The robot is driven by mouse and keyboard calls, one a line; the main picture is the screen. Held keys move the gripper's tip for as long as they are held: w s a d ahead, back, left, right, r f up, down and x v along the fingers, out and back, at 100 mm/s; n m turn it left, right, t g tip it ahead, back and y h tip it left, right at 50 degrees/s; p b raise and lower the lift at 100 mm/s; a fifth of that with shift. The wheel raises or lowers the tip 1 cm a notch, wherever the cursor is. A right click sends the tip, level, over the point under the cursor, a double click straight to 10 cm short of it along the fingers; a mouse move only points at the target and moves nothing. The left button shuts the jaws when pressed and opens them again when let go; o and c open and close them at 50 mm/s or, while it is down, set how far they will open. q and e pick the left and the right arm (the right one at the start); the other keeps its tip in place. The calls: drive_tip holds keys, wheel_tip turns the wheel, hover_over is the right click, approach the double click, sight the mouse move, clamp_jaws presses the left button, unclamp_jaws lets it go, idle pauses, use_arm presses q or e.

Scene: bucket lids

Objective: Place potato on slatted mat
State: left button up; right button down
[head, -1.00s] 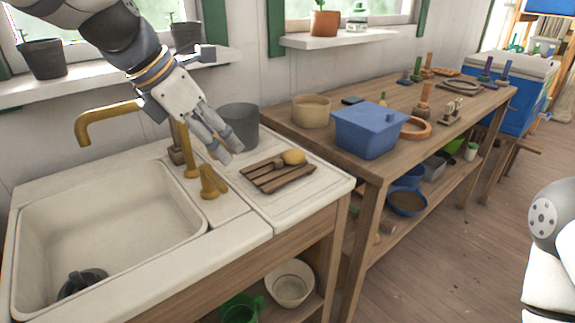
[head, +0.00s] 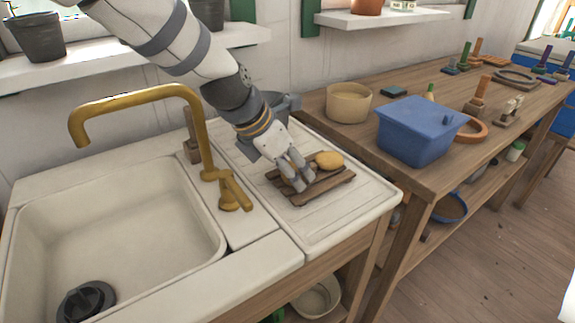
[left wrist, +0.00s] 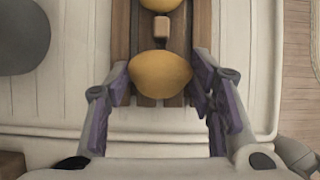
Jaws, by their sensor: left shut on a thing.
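The brown slatted mat (head: 334,189) lies on the white drainboard right of the sink; it also shows in the left wrist view (left wrist: 203,30). A yellow potato (head: 329,160) rests on its far right end. My left gripper (head: 297,183) points down over the mat's near left part. In the left wrist view a second potato (left wrist: 160,75) sits between the fingers of my left gripper (left wrist: 161,80), which is shut on it. This potato is over the mat's near end; I cannot tell whether it touches the slats. The fingers hide it in the head view. My right gripper is out of view.
A brass tap (head: 205,140) and the white sink (head: 120,230) are left of the mat. A grey pot (head: 280,104) stands behind my gripper. A small brown block (left wrist: 161,27) lies between the potatoes. A workbench with a blue lidded box (head: 415,135) and tan bowl (head: 348,104) is to the right.

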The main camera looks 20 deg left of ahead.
sight(292, 166)
use_arm(q)
drive_tip(key=shift+s+a, duration=0.25)
drive_tip(key=shift+s, duration=0.15)
drive_tip(key=shift+c, duration=0.6)
drive_tip(key=shift+d+r, duration=0.1)
drive_tip(key=shift+r, duration=0.05)
drive_tip(key=shift+w+d, duration=0.15)
drive_tip(key=shift+w, duration=0.05)
drive_tip(key=o, duration=1.2)
drive_tip(key=shift+w+f, duration=0.15)
drive_tip(key=shift+f, duration=0.1)
drive_tip(key=shift+o, duration=1)
drive_tip(key=shift+r, duration=0.1)
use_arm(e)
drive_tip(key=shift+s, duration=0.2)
use_arm(q)
drive_tip(key=p+v, duration=0.1)
drive_tip(key=v, duration=0.4)
drive_tip(key=shift+r, duration=0.3)
drive_tip(key=v, duration=0.6)
drive_tip(key=shift+s+r, duration=0.25)
drive_tip(key=shift+s, duration=0.1)
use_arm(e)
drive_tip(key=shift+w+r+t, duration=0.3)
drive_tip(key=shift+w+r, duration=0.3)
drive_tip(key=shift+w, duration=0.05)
